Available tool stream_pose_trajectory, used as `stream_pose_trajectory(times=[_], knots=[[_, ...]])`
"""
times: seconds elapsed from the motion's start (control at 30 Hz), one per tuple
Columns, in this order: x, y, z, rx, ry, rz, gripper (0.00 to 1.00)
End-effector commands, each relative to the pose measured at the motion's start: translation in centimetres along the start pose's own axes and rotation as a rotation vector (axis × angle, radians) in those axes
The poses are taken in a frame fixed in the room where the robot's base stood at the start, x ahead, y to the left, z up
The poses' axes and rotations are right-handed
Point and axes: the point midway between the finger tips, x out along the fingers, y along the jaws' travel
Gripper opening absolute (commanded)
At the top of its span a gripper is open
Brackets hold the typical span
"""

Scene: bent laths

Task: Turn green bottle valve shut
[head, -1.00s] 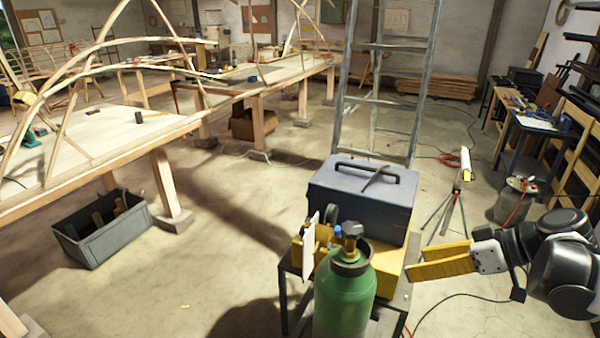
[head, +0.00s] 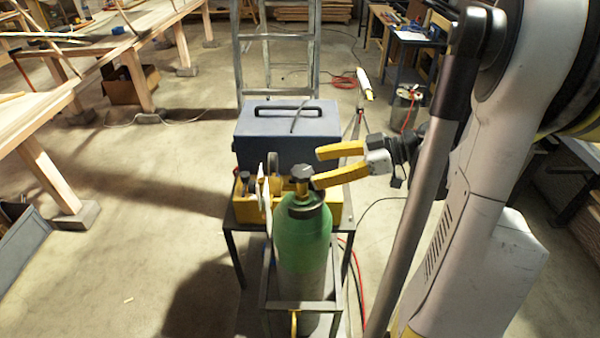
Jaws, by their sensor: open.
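The green bottle (head: 302,240) stands upright in a dark metal frame, in the lower middle of the head view. Its valve, a dark knob on a brass-yellow body (head: 303,175), sits on top inside a dark collar. My gripper (head: 315,168) has two yellow fingers, spread apart and pointing left. The fingers reach from the right to close by the valve; the nearer fingertip appears beside it, the farther one behind it. I cannot tell whether a finger touches the valve. Nothing is between the fingers that I can make out.
A blue-grey toolbox (head: 287,132) with a black handle stands behind the bottle, near a yellow box (head: 335,212). A metal ladder (head: 276,55) rises behind. A long wooden workbench (head: 95,45) is at left, and a bin (head: 22,235) at the left edge. Open floor lies left of the bottle.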

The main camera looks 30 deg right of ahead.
Motion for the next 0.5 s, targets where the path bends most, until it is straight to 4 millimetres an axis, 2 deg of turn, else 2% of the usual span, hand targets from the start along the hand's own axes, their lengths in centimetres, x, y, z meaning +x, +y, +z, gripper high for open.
stream_pose_trajectory(times=[0.03, 0.2, 0.33, 0.5], knots=[[1.1, 0.0, 0.1, -0.002, 0.000, -0.003, 0.70], [3.6, 0.0, 0.1, 0.000, 0.000, -0.001, 0.70], [4.5, 0.0, 0.0, 0.000, 0.000, 0.000, 0.70], [4.7, 0.1, 0.0, 0.001, 0.000, 0.001, 0.70]])
